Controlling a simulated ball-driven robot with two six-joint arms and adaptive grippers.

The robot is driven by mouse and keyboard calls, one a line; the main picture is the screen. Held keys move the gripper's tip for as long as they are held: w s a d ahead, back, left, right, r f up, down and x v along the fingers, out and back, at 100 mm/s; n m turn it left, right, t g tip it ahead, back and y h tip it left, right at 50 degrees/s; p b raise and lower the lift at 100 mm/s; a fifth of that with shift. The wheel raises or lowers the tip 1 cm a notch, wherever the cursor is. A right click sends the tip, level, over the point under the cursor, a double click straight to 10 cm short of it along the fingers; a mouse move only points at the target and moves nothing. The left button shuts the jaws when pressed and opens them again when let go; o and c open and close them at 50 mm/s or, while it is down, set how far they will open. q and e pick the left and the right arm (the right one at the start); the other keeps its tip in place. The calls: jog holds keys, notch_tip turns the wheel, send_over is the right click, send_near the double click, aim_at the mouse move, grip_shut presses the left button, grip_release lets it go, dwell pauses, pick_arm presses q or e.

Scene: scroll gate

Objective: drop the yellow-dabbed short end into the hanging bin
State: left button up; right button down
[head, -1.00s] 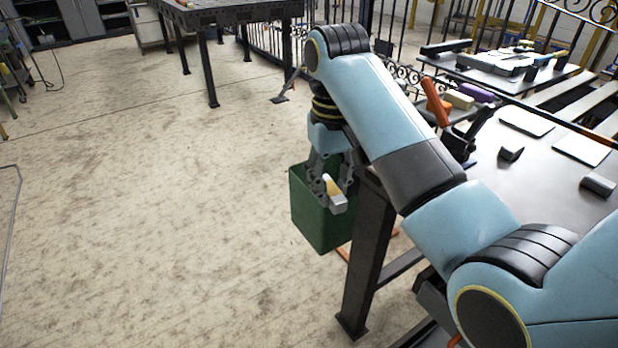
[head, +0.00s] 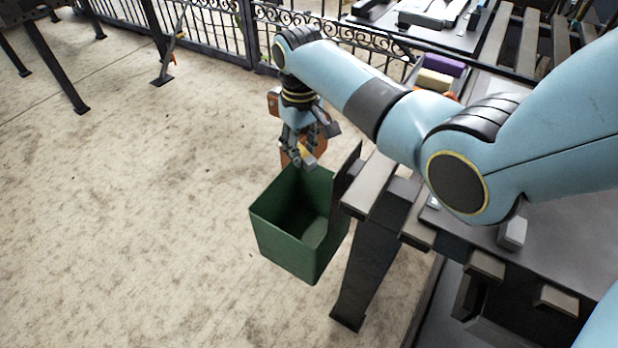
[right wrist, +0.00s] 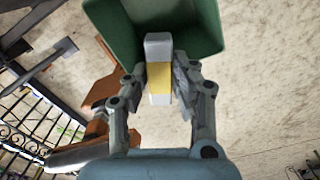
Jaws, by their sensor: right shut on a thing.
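The short end (right wrist: 158,72) is a small pale grey block with a yellow band across its middle. In the right wrist view it sits between both fingers of my right gripper (right wrist: 161,82), which is shut on it. The green hanging bin (head: 275,225) is open at the top and hangs at the bench's left end. In the head view my right gripper (head: 303,152) is just above the bin's far rim, and the block's grey end shows at the fingertips. In the right wrist view the bin (right wrist: 117,30) lies beyond the block. My left gripper is not in view.
The slatted bench (head: 375,190) borders the bin on the right. A black scrolled fence (head: 225,32) runs behind.

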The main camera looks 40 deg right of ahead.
pick_arm(q)
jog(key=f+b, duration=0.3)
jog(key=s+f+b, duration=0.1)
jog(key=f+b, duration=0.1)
jog(key=b, duration=0.1)
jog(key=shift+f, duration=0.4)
pick_arm(e)
notch_tip(320, 180, down, 8)
jog(key=d, duration=0.2)
jog(key=shift+s, duration=0.25)
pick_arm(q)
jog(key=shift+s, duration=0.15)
pick_arm(e)
jog(key=shift+r, duration=0.1)
jog(key=c, duration=1.1)
grip_release()
jog(key=shift+o, duration=0.5)
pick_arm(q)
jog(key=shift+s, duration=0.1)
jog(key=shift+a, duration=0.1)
